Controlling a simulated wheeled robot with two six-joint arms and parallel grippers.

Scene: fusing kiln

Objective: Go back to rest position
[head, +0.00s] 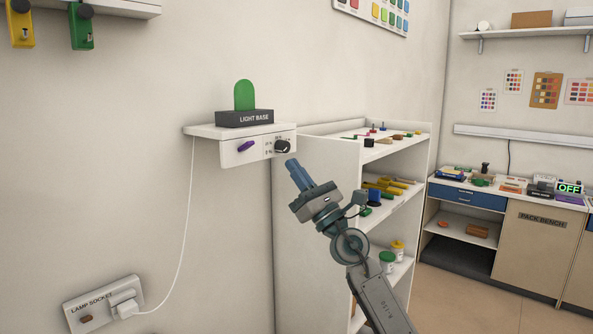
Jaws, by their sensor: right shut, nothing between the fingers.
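My right gripper (293,165) comes in from the lower right, and its blue fingers are closed with nothing between them. Its tips are just below and right of the black dial (282,146) on the front of a small white wall shelf (205,130); I cannot tell whether they touch. A purple switch (246,146) sits left of the dial. On the shelf stands a dark block marked LIGHT BASE (240,119), with an upright green rounded piece (244,95) on it. My left gripper is out of view.
A white shelf unit (300,160) with tools and jars stands close behind my right arm. A cord runs from the wall shelf to a plug (125,304) at the LAMP SOCKET (85,300). The PACK BENCH (540,245) is farther right, with open floor (460,305) before it.

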